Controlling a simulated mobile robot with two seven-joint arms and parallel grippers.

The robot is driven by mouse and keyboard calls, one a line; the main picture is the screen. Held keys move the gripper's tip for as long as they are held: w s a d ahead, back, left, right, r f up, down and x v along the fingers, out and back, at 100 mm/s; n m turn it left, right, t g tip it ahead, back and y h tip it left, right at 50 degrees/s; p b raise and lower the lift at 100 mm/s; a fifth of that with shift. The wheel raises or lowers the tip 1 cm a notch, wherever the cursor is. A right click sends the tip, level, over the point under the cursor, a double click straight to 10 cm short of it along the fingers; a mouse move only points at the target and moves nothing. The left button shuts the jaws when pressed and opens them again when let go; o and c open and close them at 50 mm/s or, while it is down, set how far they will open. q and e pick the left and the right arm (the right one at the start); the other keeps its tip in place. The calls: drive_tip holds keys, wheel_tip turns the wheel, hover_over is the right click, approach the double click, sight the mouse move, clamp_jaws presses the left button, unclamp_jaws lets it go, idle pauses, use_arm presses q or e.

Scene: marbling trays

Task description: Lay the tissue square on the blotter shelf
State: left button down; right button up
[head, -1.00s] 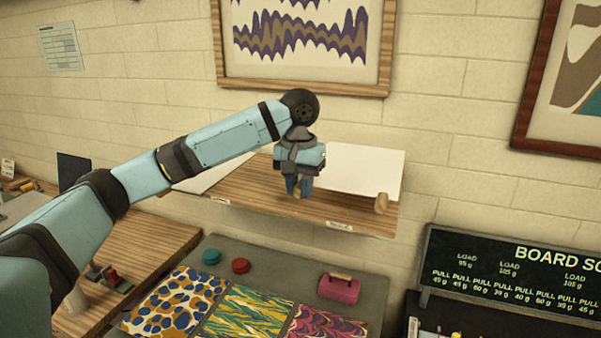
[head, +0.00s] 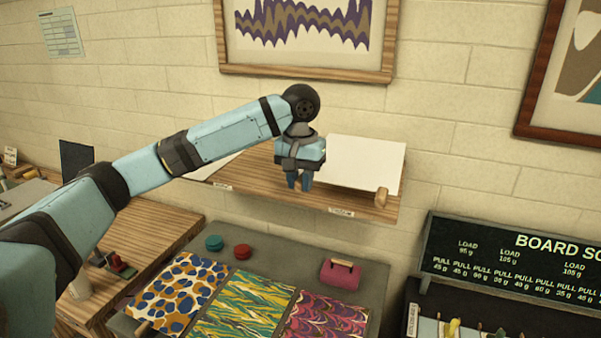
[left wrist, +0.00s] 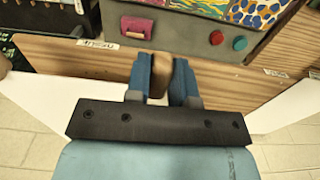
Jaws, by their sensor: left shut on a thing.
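My left gripper (head: 299,184) points down in front of the wooden shelf (head: 262,180) on the wall. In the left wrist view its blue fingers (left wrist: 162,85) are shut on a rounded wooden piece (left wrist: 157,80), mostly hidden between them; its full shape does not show. One white sheet (head: 368,163) is at the right end of the shelf, and another white sheet (head: 213,168) is at the left, partly behind my arm. I cannot tell which sheet, if either, is the tissue square. My right gripper is not in view.
A wooden peg (head: 381,197) stands at the shelf's right front. Below lie a grey mat (head: 376,285), a pink block with a wooden handle (head: 340,275), teal (head: 214,243) and red (head: 242,251) discs and marbled sheets. A framed picture (head: 305,75) hangs above.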

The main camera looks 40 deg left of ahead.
use_arm(q)
wheel_tip(320, 180, down, 6)
drive_tip(key=shift+f, duration=0.15)
idle(0.6)
drive_tip(key=shift+c, duration=2.1)
unclamp_jaws()
